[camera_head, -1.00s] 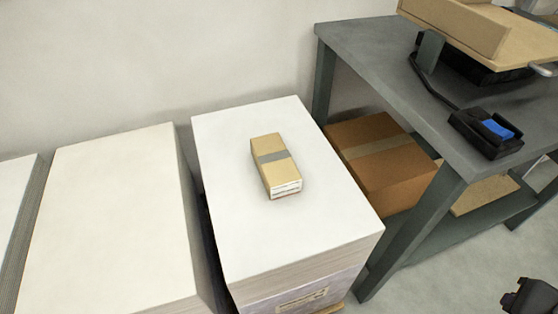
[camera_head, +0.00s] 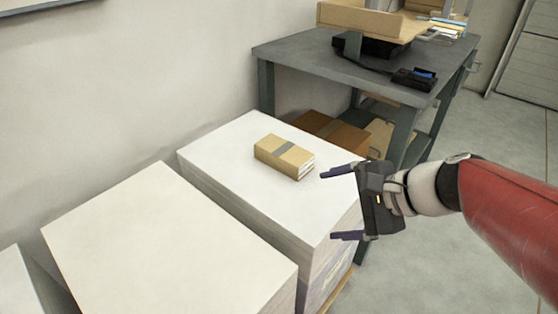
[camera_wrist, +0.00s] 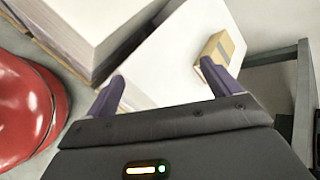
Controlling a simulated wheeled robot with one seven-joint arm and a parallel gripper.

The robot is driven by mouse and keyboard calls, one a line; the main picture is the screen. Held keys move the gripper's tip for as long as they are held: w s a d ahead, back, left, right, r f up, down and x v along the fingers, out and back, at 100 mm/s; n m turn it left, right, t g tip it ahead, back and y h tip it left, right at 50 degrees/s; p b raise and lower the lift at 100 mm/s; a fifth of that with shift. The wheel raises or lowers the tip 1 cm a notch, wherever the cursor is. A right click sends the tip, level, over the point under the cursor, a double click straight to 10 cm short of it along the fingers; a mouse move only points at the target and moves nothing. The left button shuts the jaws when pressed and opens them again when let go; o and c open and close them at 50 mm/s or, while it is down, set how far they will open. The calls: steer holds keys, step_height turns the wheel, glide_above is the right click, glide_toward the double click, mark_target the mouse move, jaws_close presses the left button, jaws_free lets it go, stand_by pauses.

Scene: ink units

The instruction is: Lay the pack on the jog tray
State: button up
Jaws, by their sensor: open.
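The pack (camera_head: 284,157) is a small tan box with a grey band and a white printed end. It lies flat on top of a tall white paper stack (camera_head: 225,150). My gripper (camera_head: 338,205) is open and empty, to the right of the pack and apart from it, near the stack's right edge. In the wrist view the pack (camera_wrist: 221,52) shows at the upper right, beyond the right finger. A tan wooden tray (camera_head: 370,20), which looks like the jog tray, stands on the grey table at the back; its far part is cut off by the picture's top edge.
Another white stack (camera_head: 165,235) stands at the front left. A brown carton (camera_head: 335,132) sits on the table's lower shelf. Open floor (camera_head: 480,130) lies to the right.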

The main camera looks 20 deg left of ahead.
steer(key=w+a+r+m+t+y+b, duration=0.15)
steer(key=w+a+m+t+y, duration=0.4)
steer(key=w+m, duration=0.9)
steer(key=n+g+y, duration=0.1)
steer(key=n, duration=0.1)
glide_toward(292, 153)
steer(key=x, duration=0.3)
steer(key=shift+f+m+b, duration=0.25)
steer(key=shift+f+b, duration=0.05)
steer(key=shift+b, duration=0.1)
steer(key=shift+w+a+r, duration=0.1)
steer(key=shift+w+a, duration=0.1)
steer(key=shift+a, duration=0.1)
steer(key=x, duration=0.6)
steer(key=shift+w+a+r+p, duration=0.1)
steer(key=shift+a+r+p, duration=0.05)
steer(key=shift+a+p, duration=0.2)
steer(key=shift+c, duration=0.4)
steer(key=shift+d, duration=0.1)
steer(key=c, duration=1.2)
steer(key=shift+c, duration=0.9)
